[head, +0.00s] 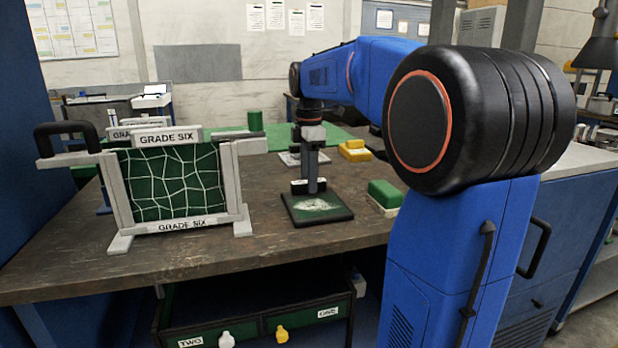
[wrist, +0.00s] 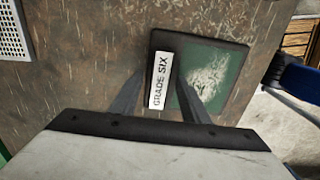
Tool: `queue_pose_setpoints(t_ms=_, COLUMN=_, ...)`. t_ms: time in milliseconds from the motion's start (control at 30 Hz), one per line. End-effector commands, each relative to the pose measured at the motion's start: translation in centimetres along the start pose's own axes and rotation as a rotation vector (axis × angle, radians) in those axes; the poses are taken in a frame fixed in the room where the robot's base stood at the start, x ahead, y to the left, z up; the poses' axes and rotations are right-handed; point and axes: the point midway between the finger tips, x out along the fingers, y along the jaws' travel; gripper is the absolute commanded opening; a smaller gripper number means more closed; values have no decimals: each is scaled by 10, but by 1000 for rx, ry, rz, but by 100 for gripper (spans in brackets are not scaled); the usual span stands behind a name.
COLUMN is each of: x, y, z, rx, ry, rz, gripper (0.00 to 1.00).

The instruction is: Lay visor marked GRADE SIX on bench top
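A dark-framed green plate with a pale, streaky patch (head: 325,206) is low over or on the brown bench top (head: 230,255); I cannot tell whether it touches. In the wrist view, this plate (wrist: 213,75) carries a white tab reading GRADE SIX (wrist: 160,80). My gripper (head: 310,183) points down at the tab. In the wrist view its two fingers (wrist: 161,88) press against the tab's two sides, seemingly shut on it. At the left, a pale upright stand (head: 120,200) holds a green panel with white cracked lines (head: 172,180), with GRADE SIX labels above and below it.
A green and white block (head: 384,195) lies right of the plate. A yellow block (head: 355,150) and a green cylinder (head: 255,120) are farther back. More labelled pieces stand behind the stand. The bench's front is clear.

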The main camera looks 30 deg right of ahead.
Motion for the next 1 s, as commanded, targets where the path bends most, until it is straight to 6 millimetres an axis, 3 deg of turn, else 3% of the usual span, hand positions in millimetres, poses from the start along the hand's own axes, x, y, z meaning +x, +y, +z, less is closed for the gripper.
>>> queue_pose_setpoints(t_ms=167, x=-1, y=0, z=0, rx=0, ry=0, rz=0, gripper=42)
queue_pose_setpoints(t_ms=333, x=-15, y=1, z=0, rx=0, ry=0, rz=2, gripper=42)
queue_pose_setpoints(t_ms=700, x=-83, y=1, z=0, rx=0, ry=0, rz=2, gripper=42)
queue_pose_setpoints(t_ms=1000, x=-118, y=0, z=0, rx=0, ry=0, rz=1, gripper=42)
